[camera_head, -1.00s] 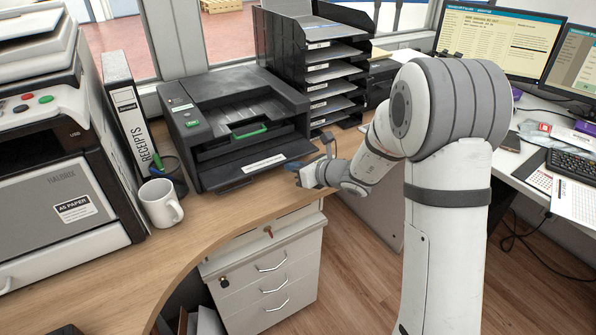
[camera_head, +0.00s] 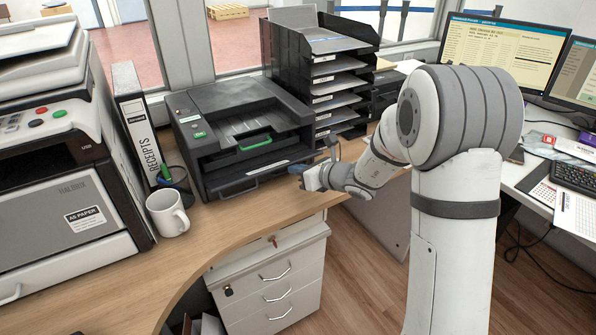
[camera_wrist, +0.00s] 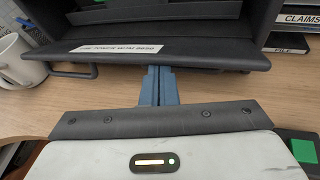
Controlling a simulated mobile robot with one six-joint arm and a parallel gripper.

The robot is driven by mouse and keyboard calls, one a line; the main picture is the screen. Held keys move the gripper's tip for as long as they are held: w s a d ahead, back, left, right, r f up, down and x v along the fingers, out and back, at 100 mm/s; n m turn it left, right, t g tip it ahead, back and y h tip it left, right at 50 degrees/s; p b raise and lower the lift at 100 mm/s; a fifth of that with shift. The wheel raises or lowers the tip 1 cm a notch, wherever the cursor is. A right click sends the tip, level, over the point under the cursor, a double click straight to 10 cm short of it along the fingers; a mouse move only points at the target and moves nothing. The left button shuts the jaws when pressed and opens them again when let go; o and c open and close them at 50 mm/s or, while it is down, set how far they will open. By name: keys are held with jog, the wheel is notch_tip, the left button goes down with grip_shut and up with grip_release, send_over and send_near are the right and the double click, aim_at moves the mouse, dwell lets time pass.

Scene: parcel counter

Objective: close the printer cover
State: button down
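The black printer (camera_head: 240,130) stands on the wooden counter, with a green tab in its top tray. Its front cover (camera_head: 265,168), a dark flap with a white label strip, hangs open at the front, tilted outward. In the wrist view the flap (camera_wrist: 150,50) spans the picture, and the printer opening shows dark above it. My gripper (camera_head: 299,170) is at the right part of the cover's front edge. In the wrist view its blue fingers (camera_wrist: 158,72) are together, and their tips meet the flap's lower edge. Whether they touch it or reach beneath it is hidden. Nothing shows between them.
A white mug (camera_head: 168,212) and a pen cup (camera_head: 178,180) stand left of the printer, beside a receipts binder (camera_head: 140,130). A black tray rack (camera_head: 322,75) stands close on the right. The counter in front of the printer is bare wood.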

jog(key=shift+r, duration=0.15)
jog(key=shift+w+a+r+p, duration=0.1)
jog(key=shift+w+r+p, duration=0.1)
jog(key=shift+r+p, duration=0.25)
jog(key=shift+w+a+r+p, duration=0.15)
jog(key=shift+r+p, duration=0.1)
jog(key=shift+r, duration=0.35)
jog(key=shift+w+a+r+p, duration=0.15)
jog(key=shift+w+r+p, duration=0.1)
jog(key=shift+r+p, duration=0.15)
jog(key=shift+w+a+r+p, duration=0.1)
jog(key=shift+w+r+p, duration=0.15)
jog(key=shift+r, duration=0.2)
jog(key=shift+a, duration=0.1)
